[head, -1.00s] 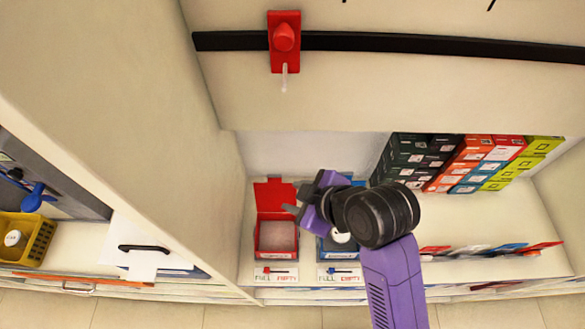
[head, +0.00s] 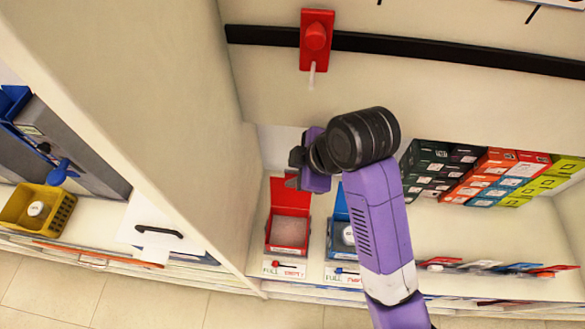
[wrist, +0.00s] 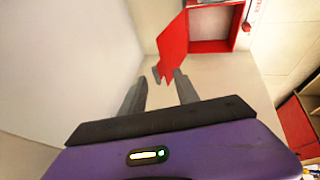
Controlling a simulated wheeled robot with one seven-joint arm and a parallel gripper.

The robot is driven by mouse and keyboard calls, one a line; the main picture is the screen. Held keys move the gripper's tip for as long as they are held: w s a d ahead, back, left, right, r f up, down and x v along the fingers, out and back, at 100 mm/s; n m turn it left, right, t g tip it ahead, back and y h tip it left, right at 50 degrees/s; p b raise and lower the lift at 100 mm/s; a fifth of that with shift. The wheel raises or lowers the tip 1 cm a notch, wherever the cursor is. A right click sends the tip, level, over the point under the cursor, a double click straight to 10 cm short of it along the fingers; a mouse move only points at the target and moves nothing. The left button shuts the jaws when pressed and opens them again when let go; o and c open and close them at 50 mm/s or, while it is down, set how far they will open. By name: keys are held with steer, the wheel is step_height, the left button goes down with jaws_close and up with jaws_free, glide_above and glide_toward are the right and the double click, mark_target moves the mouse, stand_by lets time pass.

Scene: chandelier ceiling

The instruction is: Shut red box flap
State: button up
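The red box (head: 287,233) stands on the shelf with its top open and pale contents inside. Its red flap (head: 291,194) stands up at the back of the box. In the wrist view, the flap (wrist: 172,46) rises beside the open red box (wrist: 209,45), and its near end shows just beyond the fingertips. My gripper (head: 295,168) is above and behind the flap in the head view. In the wrist view, my gripper (wrist: 160,84) has its two grey fingers apart, with nothing held between them. Whether a finger touches the flap cannot be told.
A blue box (head: 341,238) stands right of the red box, partly hidden by my arm. Stacked coloured cartons (head: 492,172) fill the shelf's right side. A tall cabinet wall (head: 150,125) bounds the left. A red dispenser (head: 316,40) hangs on the black rail above.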

steer(key=shift+x, duration=0.9)
jaws_close()
stand_by(0.8)
